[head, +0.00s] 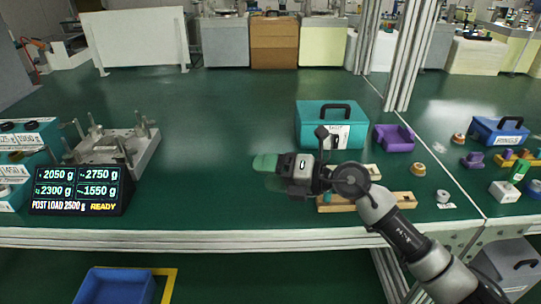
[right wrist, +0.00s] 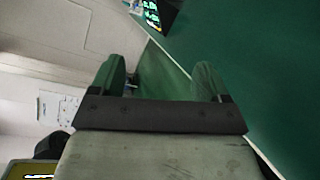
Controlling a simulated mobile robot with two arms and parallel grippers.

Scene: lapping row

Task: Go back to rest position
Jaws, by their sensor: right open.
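My right arm reaches in from the lower right in the head view. My right gripper (head: 266,163) is above the green table (head: 220,110), its green fingertips pointing left. In the right wrist view the right gripper (right wrist: 160,80) has its two green fingers wide apart with nothing between them. My left gripper does not show in either view.
A teal case (head: 311,123) with a black handle, a purple tray (head: 394,138) and wooden blocks (head: 403,200) are near my right arm. A display (head: 80,191) and a metal fixture (head: 146,150) stand at left. The table's middle is clear. A blue bin (head: 118,286) is below.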

